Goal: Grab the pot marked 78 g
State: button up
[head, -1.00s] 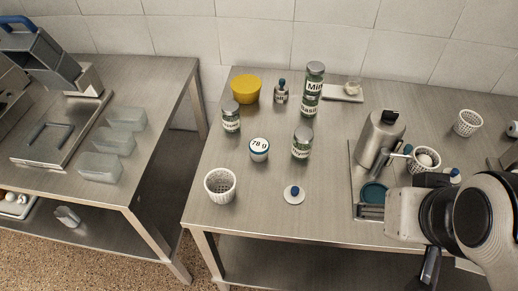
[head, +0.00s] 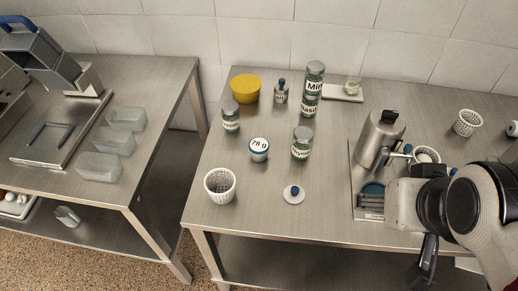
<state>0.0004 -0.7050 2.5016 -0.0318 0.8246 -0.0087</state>
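The pot marked 78 g (head: 259,150) is a small round pot with a white labelled lid and a teal band. It stands upright on the steel table (head: 240,216), between the white perforated basket and a green spice jar. My arm reaches in from the lower right.
A white perforated basket (head: 220,186) stands left of the pot, and a white disc with a blue knob (head: 294,194) lies to its right. Spice jars (head: 302,143), a yellow bowl (head: 246,89) and a steel jug (head: 379,139) stand around. Bare table lies in front of the pot.

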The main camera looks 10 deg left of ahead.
jog(key=w+a+f+n+t+y, duration=0.1)
jog(key=w+f+n+t, duration=0.15)
jog(key=w, duration=0.75)
jog(key=w+a+f+n+t, duration=0.1)
jog(key=w+f+n+t, duration=0.2)
jog(key=w, duration=0.8)
jog(key=n+g+y, duration=0.3)
jog(key=n+y, duration=0.4)
jog(key=y, duration=0.3)
send_near(262, 148)
jog(key=shift+m+x, duration=0.25)
jog(key=shift+x, duration=0.55)
jog(key=shift+a, duration=0.15)
jog(key=shift+x, duration=1.2)
